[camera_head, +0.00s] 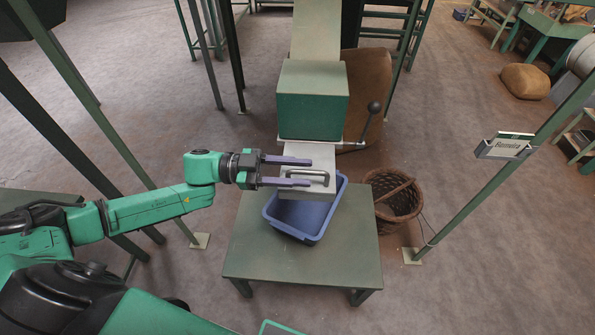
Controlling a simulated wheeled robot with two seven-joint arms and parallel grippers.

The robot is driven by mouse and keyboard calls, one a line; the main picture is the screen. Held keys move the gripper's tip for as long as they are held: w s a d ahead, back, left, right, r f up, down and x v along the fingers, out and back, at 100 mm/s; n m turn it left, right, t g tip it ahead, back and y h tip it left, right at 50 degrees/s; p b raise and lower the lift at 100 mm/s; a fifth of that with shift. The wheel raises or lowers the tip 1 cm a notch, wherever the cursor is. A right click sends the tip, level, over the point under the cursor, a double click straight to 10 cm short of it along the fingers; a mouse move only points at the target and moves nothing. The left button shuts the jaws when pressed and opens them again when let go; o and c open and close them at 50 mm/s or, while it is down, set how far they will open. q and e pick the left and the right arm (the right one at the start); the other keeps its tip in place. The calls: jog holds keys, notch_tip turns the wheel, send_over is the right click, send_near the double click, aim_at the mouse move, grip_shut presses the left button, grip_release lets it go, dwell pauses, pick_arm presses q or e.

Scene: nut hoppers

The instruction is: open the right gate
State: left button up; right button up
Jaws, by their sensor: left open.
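A hopper with a green box (312,103) stands above a pale chute (310,157). A lever with a dark round knob (373,107) sticks up at the right of the box's lower edge. At the chute's lower end is a light grey block (300,194) with a dark bar handle (307,173). I cannot tell which of these parts is the right gate. My left gripper (309,172) comes in from the left, open, its two purple fingers lying over the chute end and near the handle. I cannot tell if they touch it. My right gripper does not show.
A blue bin (277,226) stands on a green table (300,265) under the chute. A wicker basket (398,203) is on the floor to the right. A green post with a sign (505,147) stands further right, and brown sacks (526,81) lie behind.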

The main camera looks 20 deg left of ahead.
pick_arm(q)
jog(key=b+v, duration=0.2)
jog(key=v, duration=1.2)
jog(key=shift+a, duration=0.25)
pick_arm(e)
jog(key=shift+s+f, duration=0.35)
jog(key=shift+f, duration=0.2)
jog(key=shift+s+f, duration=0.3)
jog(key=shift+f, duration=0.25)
